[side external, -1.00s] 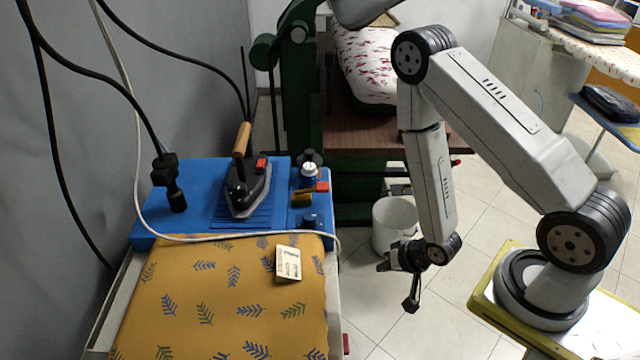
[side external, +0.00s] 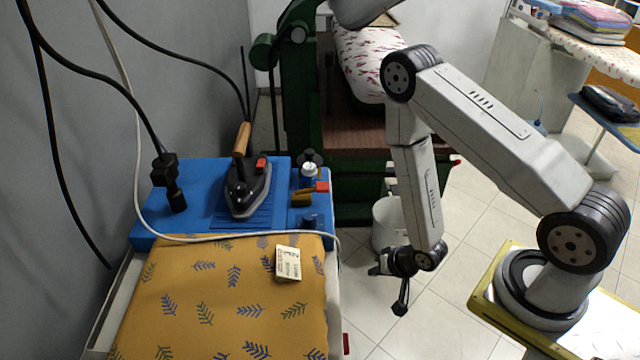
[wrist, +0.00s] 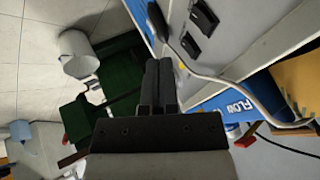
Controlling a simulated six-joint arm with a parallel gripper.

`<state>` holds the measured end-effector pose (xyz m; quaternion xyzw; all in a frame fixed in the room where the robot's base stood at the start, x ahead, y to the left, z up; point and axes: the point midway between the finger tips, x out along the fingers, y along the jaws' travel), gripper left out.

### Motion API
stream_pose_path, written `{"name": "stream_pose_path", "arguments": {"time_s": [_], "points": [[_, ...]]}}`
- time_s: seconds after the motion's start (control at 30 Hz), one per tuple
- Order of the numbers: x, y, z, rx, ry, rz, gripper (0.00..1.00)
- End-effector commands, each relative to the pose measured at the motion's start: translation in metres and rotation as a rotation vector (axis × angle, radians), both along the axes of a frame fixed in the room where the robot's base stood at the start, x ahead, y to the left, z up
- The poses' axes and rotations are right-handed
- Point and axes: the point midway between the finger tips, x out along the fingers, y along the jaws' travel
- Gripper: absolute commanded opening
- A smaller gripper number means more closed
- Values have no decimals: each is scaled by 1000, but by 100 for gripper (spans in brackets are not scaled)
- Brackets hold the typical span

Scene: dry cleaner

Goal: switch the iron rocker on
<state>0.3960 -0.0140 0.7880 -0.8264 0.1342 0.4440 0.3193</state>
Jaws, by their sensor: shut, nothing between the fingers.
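Two black rocker switches, an upper one (wrist: 204,17) and a lower one (wrist: 187,46), sit on a grey panel in the wrist view. I cannot tell which is the iron rocker or how either is tipped. The panel's face is hidden in the side view. The iron (side external: 247,188), with a wooden handle, rests on the blue station top (side external: 215,168). My gripper (side external: 374,270) is to the right of the station, apart from it, over the floor. In the wrist view my gripper (wrist: 160,66) is shut and empty, its fingertips left of and below the rockers.
A white cable (wrist: 205,75) runs near the panel. A white bucket (side external: 388,222) stands behind my gripper. The padded board (side external: 225,300) with yellow leaf-print cloth lies in front of the station. Open tiled floor (side external: 450,300) lies between the board and my base.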

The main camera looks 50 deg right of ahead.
Motion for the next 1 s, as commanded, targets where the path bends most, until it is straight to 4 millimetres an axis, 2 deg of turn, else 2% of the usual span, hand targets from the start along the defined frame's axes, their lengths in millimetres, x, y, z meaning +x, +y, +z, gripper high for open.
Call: {"name": "stream_pose_path", "arguments": {"time_s": [0.53,0.73,1.0], "points": [[39,5,-55,0,-1,1,0],[54,21,-55,0,-2,4,0],[64,31,-57,1,-1,0,0]]}}
